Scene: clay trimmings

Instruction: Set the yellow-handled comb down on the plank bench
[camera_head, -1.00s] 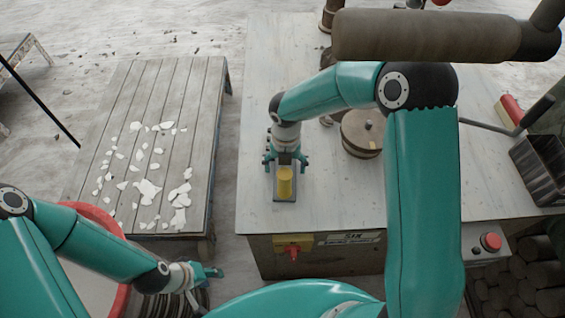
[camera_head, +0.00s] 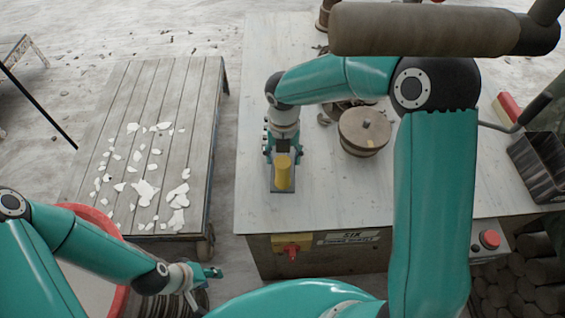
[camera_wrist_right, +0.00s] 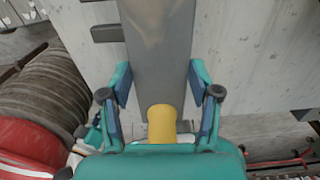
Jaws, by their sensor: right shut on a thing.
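My right gripper (camera_head: 283,150) is shut on the yellow-handled comb, over the near left part of the pale worktable. The comb's yellow handle (camera_head: 284,172) sticks out toward me, with a grey plate behind it. In the right wrist view the handle (camera_wrist_right: 161,124) and the long grey plate (camera_wrist_right: 160,45) lie between my two fingers (camera_wrist_right: 160,85). Any teeth are hidden. The plank bench (camera_head: 203,95) stands left of the worktable, across a narrow gap. My left gripper (camera_head: 210,273) is at the bottom, empty, below the bench's near end; its jaw opening is unclear.
The worktable (camera_head: 330,195) holds round wooden discs (camera_head: 365,128). A red-rimmed tub (camera_head: 98,220) stands by the bench's near left corner.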

